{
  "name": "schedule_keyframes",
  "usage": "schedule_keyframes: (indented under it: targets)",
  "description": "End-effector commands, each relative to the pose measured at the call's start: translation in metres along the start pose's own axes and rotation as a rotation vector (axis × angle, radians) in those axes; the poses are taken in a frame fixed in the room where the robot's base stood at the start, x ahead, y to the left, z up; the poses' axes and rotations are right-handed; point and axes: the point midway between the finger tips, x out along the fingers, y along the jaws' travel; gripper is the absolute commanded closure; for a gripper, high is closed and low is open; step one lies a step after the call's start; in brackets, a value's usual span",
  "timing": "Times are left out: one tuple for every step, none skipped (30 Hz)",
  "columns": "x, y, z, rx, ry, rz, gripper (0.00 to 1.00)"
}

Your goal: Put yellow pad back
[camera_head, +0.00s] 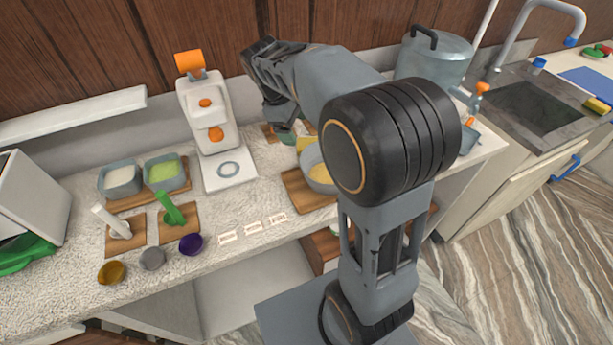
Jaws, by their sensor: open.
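A small yellow piece (305,143) shows on the counter (265,160) behind a grey bowl with yellow contents (320,174). My arm hides part of this area, and I cannot tell whether the piece is the yellow pad. Another yellow block (597,106) lies at the far right beside the sink and could also be a pad. My gripper (278,112) is open, over the back of the counter, left of the yellow piece and above a small wooden board. Its fingertips are small and partly hidden, and I see nothing held in it.
A white press with orange knobs (209,115) stands left of my gripper. Two bowls on a board (145,198), two tools on small boards, and several small cups (190,244) are further left. A steel pot (435,58) stands behind my arm. The front middle counter has labels.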

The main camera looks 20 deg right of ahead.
Motion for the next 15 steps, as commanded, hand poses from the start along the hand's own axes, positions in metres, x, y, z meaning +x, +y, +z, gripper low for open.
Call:
schedule_keyframes:
  targets:
    - [-0.004, -0.018, 0.015, 0.091, 0.062, -0.002, 0.21]
    - [-0.004, -0.029, 0.022, 0.149, 0.099, -0.008, 0.21]
    - [-0.003, -0.042, 0.03, 0.224, 0.145, -0.016, 0.21]
    - [-0.002, -0.052, 0.036, 0.278, 0.177, -0.023, 0.21]
    - [-0.001, -0.062, 0.041, 0.333, 0.209, -0.032, 0.21]
    - [0.002, -0.074, 0.048, 0.402, 0.248, -0.045, 0.21]
    - [0.004, -0.083, 0.052, 0.451, 0.275, -0.056, 0.21]
    - [0.007, -0.09, 0.056, 0.497, 0.3, -0.065, 0.21]
    - [0.01, -0.101, 0.061, 0.554, 0.33, -0.08, 0.21]
    - [0.013, -0.107, 0.064, 0.594, 0.351, -0.089, 0.21]
    - [0.015, -0.113, 0.066, 0.63, 0.37, -0.099, 0.21]
    - [0.018, -0.12, 0.069, 0.673, 0.391, -0.111, 0.21]
    - [0.021, -0.125, 0.071, 0.701, 0.406, -0.119, 0.21]
    - [0.023, -0.129, 0.073, 0.726, 0.417, -0.127, 0.21]
    - [0.025, -0.133, 0.074, 0.755, 0.431, -0.135, 0.21]
